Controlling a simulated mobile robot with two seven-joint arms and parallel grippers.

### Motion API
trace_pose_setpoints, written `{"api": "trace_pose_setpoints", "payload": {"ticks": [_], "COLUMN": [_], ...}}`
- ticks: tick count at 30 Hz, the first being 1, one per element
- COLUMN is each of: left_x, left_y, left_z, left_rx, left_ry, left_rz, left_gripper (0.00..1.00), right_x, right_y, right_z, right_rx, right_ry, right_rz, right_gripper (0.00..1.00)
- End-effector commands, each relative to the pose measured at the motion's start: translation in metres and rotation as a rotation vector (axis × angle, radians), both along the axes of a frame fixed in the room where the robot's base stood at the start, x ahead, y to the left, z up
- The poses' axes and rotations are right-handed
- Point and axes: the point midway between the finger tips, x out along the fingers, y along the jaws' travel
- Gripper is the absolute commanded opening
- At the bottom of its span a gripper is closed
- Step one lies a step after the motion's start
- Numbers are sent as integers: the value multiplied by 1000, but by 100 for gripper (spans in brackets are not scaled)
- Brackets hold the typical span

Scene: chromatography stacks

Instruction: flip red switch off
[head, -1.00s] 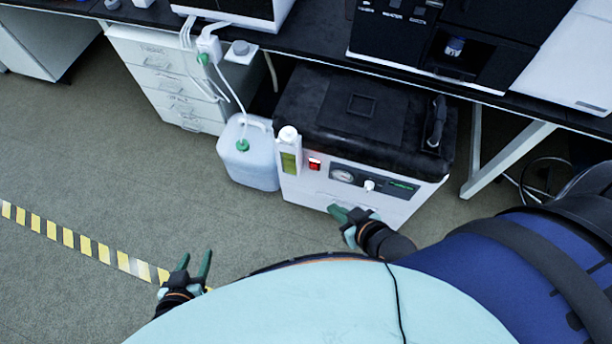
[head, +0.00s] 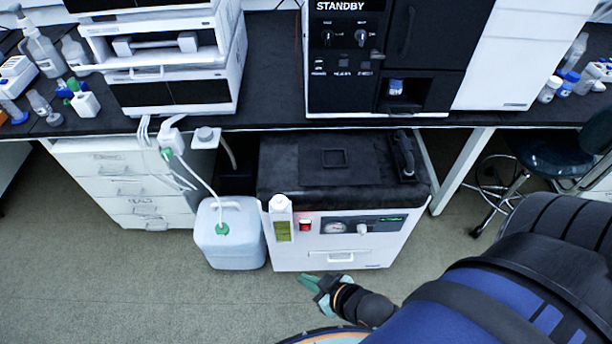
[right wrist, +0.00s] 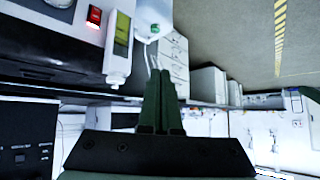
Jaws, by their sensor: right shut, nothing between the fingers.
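The red switch (head: 304,225) is lit on the front of the white pump box (head: 300,256) under the bench, between a green-windowed bottle (head: 282,219) and a round gauge. It also shows in the right wrist view (right wrist: 94,17), at the upper left and tilted by the camera's roll. My right gripper (head: 318,282) is in front of the box, low and below the switch, apart from it. In the right wrist view its fingers (right wrist: 161,88) are together with nothing between them. My left gripper is out of view in the head view.
A white jug (head: 227,236) with tubing stands left of the box. A drawer cabinet (head: 120,180) is farther left. The black bench top (head: 270,65) overhangs the box, with a table leg (head: 462,170) to its right. Open floor (head: 130,290) lies in front.

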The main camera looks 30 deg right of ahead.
Motion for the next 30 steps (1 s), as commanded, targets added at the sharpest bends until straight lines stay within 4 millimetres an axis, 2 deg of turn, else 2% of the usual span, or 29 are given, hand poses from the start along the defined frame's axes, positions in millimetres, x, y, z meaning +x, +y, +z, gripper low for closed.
{"api": "trace_pose_setpoints", "payload": {"ticks": [10, 14, 17, 19, 24, 30], "left_x": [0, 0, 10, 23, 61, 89], "left_y": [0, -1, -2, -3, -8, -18], "left_z": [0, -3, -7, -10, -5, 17], "left_rx": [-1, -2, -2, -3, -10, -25], "left_ry": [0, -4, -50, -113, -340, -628], "left_rz": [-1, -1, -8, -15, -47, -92], "left_gripper": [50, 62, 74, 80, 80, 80], "right_x": [0, 1, 6, 12, 34, 53], "right_y": [0, -3, -10, -20, -52, -88], "right_z": [0, -4, -19, -36, -83, -129], "right_rx": [-1, -8, -44, -96, -291, -559], "right_ry": [0, -6, -41, -85, -250, -447], "right_rz": [-1, 0, 13, 32, 105, 207], "right_gripper": [0, 0, 0, 0, 0, 0]}}
